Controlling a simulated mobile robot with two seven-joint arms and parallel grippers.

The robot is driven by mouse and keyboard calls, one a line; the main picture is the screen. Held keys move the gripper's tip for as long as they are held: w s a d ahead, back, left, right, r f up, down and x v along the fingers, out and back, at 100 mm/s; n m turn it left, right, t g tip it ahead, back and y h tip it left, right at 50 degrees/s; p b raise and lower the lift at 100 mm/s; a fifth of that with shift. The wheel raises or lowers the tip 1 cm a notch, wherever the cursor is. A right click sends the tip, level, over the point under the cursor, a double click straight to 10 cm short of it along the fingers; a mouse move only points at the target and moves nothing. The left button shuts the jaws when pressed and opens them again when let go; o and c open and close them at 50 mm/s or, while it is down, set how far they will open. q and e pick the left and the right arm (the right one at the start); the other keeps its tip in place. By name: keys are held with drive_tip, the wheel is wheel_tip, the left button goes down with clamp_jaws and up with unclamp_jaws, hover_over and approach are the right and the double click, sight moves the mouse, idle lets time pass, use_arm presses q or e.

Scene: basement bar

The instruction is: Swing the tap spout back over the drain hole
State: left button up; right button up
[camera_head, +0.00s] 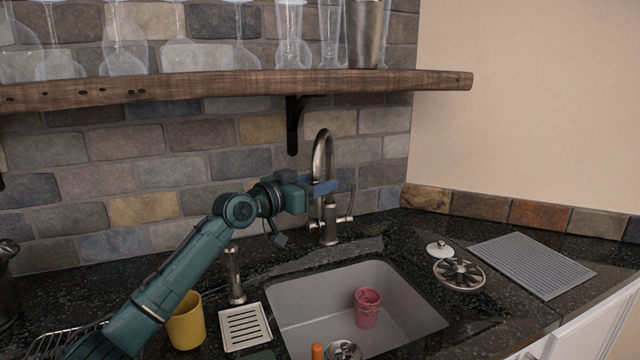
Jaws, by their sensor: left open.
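The metal tap (329,222) stands behind the sink, with a high curved spout (322,140) arching above its base. The spout's lower end is partly hidden by my left gripper. My left gripper (326,187) has blue fingers and is open at the spout, beside or around its lower part; I cannot tell if they touch. The grey sink basin (290,290) lies in front of the tap. A round metal fitting (343,350), which looks like the drain, shows at the bottom edge, partly cut off. My right gripper is not in view.
A pink cup (367,308) is in the sink. A yellow cup (186,322), soap dispenser (235,275) and slatted tray (245,327) are left of it. A spoked metal disc (459,274) and ribbed mat (532,263) lie right. A wooden shelf (220,85) with glasses hangs above.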

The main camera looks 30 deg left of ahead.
use_arm(q)
drive_tip(key=shift+c, duration=0.9)
clamp_jaws()
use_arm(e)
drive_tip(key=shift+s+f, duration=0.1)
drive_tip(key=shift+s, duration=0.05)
